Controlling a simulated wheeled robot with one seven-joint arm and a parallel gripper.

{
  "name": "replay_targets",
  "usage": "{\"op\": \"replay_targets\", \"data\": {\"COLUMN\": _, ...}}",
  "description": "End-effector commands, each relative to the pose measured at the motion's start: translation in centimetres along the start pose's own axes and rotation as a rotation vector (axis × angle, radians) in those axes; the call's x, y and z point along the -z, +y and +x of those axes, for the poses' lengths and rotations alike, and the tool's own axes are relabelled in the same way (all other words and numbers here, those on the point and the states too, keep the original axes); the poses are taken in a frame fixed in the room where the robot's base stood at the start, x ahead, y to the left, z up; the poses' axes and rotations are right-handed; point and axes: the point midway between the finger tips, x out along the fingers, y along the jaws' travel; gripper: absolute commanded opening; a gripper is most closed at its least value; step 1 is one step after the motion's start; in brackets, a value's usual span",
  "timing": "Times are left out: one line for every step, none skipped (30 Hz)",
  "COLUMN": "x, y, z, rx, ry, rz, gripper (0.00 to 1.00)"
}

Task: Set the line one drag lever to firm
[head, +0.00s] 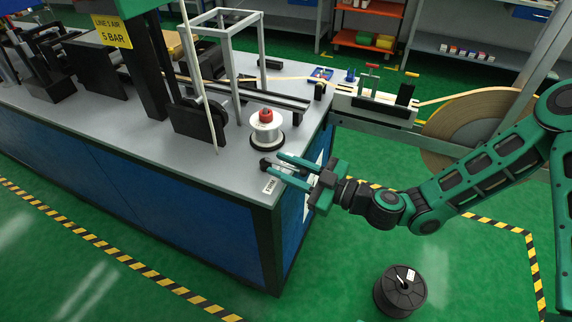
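My gripper (282,164) is over the front right corner of the grey-topped bench (150,160), its two green fingers spread apart and pointing left. A small dark knob (265,163) shows just beyond the fingertips, and it may be the end of the drag lever. Greyish parts show between the fingers, but the fingers partly hide them. I cannot tell whether the fingers touch the knob or which setting it is at. A small white label (269,186) with dark marks lies in front of the knob; its text is too small to read.
A silver wire spool (266,136) with a red top stands just behind the fingers. A grey frame (237,80) and a dark upright plate (198,122) stand left of it. A large tape reel (470,120) is at right. A black spool (400,290) sits on the green floor.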

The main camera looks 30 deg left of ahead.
Motion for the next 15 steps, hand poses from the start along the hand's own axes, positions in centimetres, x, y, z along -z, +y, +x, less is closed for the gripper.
{"op": "replay_targets", "data": {"x": 0.0, "y": -0.1, "z": 0.0, "rx": 0.001, "ry": 0.0, "rz": 0.0, "gripper": 0.27}}
{"op": "replay_targets", "data": {"x": 0.0, "y": -0.1, "z": 0.1, "rx": 0.001, "ry": 0.0, "rz": 0.0, "gripper": 0.27}}
{"op": "replay_targets", "data": {"x": 0.0, "y": -0.1, "z": 0.1, "rx": 0.002, "ry": 0.0, "rz": 0.0, "gripper": 0.27}}
{"op": "replay_targets", "data": {"x": 0.0, "y": -0.1, "z": 0.1, "rx": 0.002, "ry": 0.0, "rz": 0.0, "gripper": 0.27}}
{"op": "replay_targets", "data": {"x": 0.0, "y": -0.1, "z": 0.1, "rx": 0.002, "ry": 0.0, "rz": 0.0, "gripper": 0.27}}
{"op": "replay_targets", "data": {"x": 0.0, "y": -0.1, "z": 0.1, "rx": 0.002, "ry": 0.0, "rz": 0.0, "gripper": 0.27}}
{"op": "replay_targets", "data": {"x": 0.0, "y": -0.1, "z": 0.0, "rx": 0.002, "ry": 0.0, "rz": 0.0, "gripper": 0.27}}
{"op": "replay_targets", "data": {"x": 0.0, "y": -0.1, "z": -0.1, "rx": 0.001, "ry": 0.0, "rz": 0.0, "gripper": 0.27}}
{"op": "replay_targets", "data": {"x": 0.0, "y": 0.0, "z": -0.4, "rx": 0.001, "ry": -0.001, "rz": 0.0, "gripper": 0.27}}
{"op": "replay_targets", "data": {"x": -0.1, "y": 0.0, "z": -0.6, "rx": 0.001, "ry": -0.002, "rz": 0.001, "gripper": 0.27}}
{"op": "replay_targets", "data": {"x": -0.1, "y": 0.0, "z": -0.9, "rx": 0.001, "ry": -0.002, "rz": 0.002, "gripper": 0.27}}
{"op": "replay_targets", "data": {"x": -0.1, "y": 0.0, "z": -1.4, "rx": 0.0, "ry": -0.003, "rz": 0.002, "gripper": 0.27}}
{"op": "replay_targets", "data": {"x": -0.1, "y": 0.0, "z": -1.9, "rx": 0.0, "ry": -0.003, "rz": 0.002, "gripper": 0.27}}
{"op": "replay_targets", "data": {"x": -0.1, "y": 0.1, "z": -2.4, "rx": -0.001, "ry": -0.002, "rz": 0.003, "gripper": 0.27}}
{"op": "replay_targets", "data": {"x": -0.1, "y": 0.0, "z": -3.1, "rx": 0.0, "ry": -0.002, "rz": 0.003, "gripper": 0.27}}
